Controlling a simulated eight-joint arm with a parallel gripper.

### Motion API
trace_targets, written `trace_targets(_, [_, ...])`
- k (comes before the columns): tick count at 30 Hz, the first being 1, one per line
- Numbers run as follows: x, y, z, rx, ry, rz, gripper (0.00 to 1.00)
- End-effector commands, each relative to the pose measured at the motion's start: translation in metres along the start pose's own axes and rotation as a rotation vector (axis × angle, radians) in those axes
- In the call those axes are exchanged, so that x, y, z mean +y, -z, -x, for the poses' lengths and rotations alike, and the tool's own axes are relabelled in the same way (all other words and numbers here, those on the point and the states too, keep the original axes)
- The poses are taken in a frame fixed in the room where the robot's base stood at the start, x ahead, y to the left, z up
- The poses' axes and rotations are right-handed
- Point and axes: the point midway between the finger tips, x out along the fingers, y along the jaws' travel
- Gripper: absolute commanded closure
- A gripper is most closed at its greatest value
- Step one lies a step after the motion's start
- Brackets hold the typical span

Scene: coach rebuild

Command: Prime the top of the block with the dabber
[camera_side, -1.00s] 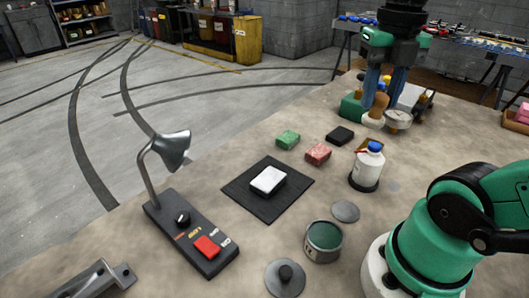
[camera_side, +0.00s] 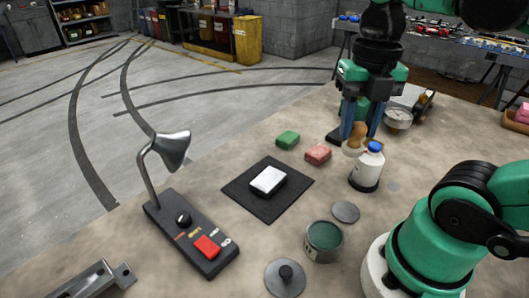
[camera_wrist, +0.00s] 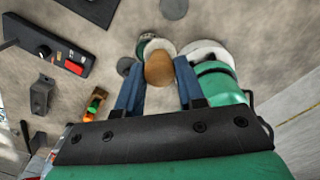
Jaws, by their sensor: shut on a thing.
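The block (camera_side: 268,180) has a white top and dark lower sides and lies on a black square mat (camera_side: 246,201) in the side view. My gripper (camera_side: 355,138) is upright behind the bottle, to the right of and behind the block. Its blue fingers are shut on the dabber (camera_side: 357,131), which has a rounded wooden handle. A pale round part shows under the handle. In the wrist view the dabber (camera_wrist: 158,70) sits between the fingertips of my gripper (camera_wrist: 157,78). The bottle partly hides the dabber's lower end.
A white bottle (camera_side: 366,170) with a blue cap stands close to the gripper. An open tin with green contents (camera_side: 323,240), a knobbed lid (camera_side: 285,277) and a grey disc (camera_side: 345,211) lie in front. A lamp (camera_side: 166,152) on a switch box (camera_side: 192,236) stands left.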

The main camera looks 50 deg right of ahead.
Motion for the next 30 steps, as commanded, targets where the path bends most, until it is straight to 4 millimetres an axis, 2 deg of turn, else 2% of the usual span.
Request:
trace_targets(1, [0.009, 0.009, -0.011, 0.000, 0.000, 0.015, 1.00])
trace_targets(6, [0.026, 0.034, -0.040, -0.001, 0.000, 0.013, 1.00])
trace_targets(12, [0.034, 0.051, -0.059, -0.001, 0.000, 0.004, 1.00])
trace_targets(17, [0.035, 0.053, -0.069, -0.001, 0.000, -0.001, 1.00])
trace_targets(30, [0.035, 0.053, -0.113, -0.001, 0.000, -0.001, 1.00])
